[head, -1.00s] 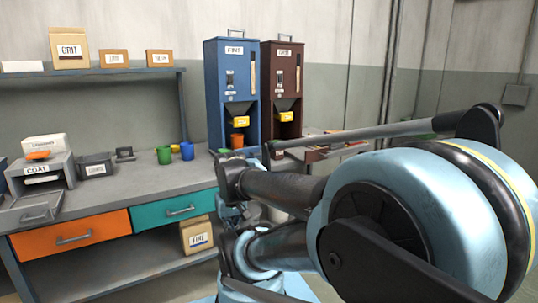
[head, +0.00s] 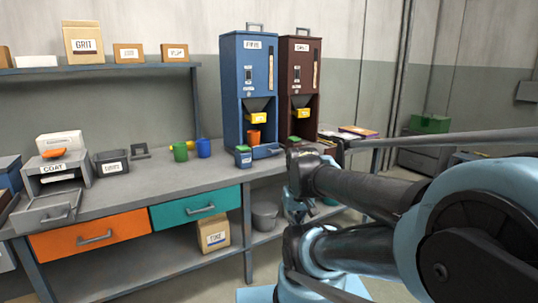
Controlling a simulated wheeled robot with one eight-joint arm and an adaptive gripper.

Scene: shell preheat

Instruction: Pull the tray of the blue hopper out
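The blue hopper (head: 247,75) stands upright at the back of the grey bench, with a yellow labelled chute in its recess. An orange cup (head: 254,137) stands below the chute. The blue tray (head: 265,151) shows low at the hopper's front; I cannot tell how far it sits out. A small dark jar with a green lid (head: 243,156) stands at its front left. My arm reaches in from the right, in front of the bench. My gripper is not clearly visible; the arm's far links end right of the hopper's base.
A dark red hopper (head: 300,80) stands right beside the blue one. Green and blue cups (head: 203,148) stand to the left, with the COAT box (head: 57,168) further left. Papers or boxes (head: 357,131) lie at right.

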